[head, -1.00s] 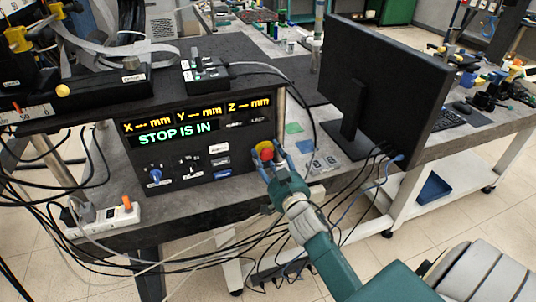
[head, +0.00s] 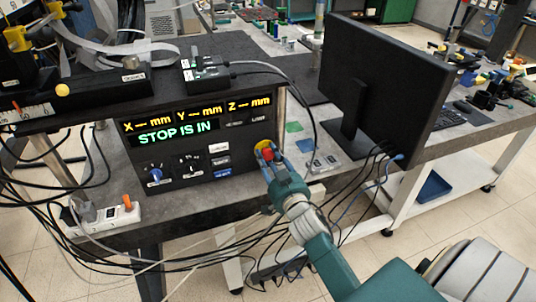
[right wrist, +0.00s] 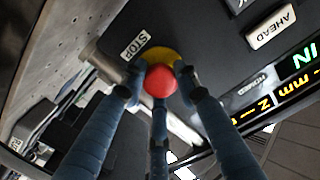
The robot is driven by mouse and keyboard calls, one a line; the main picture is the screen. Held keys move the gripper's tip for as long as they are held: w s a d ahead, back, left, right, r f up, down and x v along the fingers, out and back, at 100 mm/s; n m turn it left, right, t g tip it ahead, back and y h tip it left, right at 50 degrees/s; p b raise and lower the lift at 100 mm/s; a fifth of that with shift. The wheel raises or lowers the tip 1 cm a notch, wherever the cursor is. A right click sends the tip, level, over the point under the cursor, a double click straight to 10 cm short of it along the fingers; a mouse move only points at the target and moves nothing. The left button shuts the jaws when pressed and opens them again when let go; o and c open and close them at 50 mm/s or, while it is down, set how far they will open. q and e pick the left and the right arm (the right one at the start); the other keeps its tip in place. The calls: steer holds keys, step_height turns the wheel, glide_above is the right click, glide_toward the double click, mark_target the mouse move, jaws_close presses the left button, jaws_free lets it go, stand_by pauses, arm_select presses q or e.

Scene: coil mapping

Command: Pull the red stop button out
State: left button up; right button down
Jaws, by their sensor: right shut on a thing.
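The red stop button (head: 266,153) sits on a yellow base at the right end of the black control panel (head: 205,150). The panel's display (head: 175,133) reads "STOP IS IN". My right gripper (head: 266,157) is at the button, its blue fingers around the red head and shut on it. The right wrist view shows the red button (right wrist: 160,81) between the fingers of my right gripper (right wrist: 158,85), with part of the yellow base behind it and a "STOP" label (right wrist: 136,45) beside it. My left gripper is not in view.
A black monitor (head: 385,85) stands on the bench right of the panel. A power strip (head: 105,215) lies at the left front. Several cables hang below the bench (head: 130,238). A small black box (head: 205,71) sits on top of the panel.

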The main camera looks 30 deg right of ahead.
steer(key=shift+s+a+r, duration=0.1)
steer(key=shift+s+r, duration=0.25)
steer(key=shift+s, duration=0.15)
steer(key=c, duration=1.3)
jaws_free()
steer(key=shift+s, duration=0.2)
steer(key=shift+f, duration=0.15)
steer(key=shift+s+a, duration=0.1)
steer(key=shift+s, duration=0.25)
steer(key=v, duration=1.1)
steer(key=shift+s, duration=0.15)
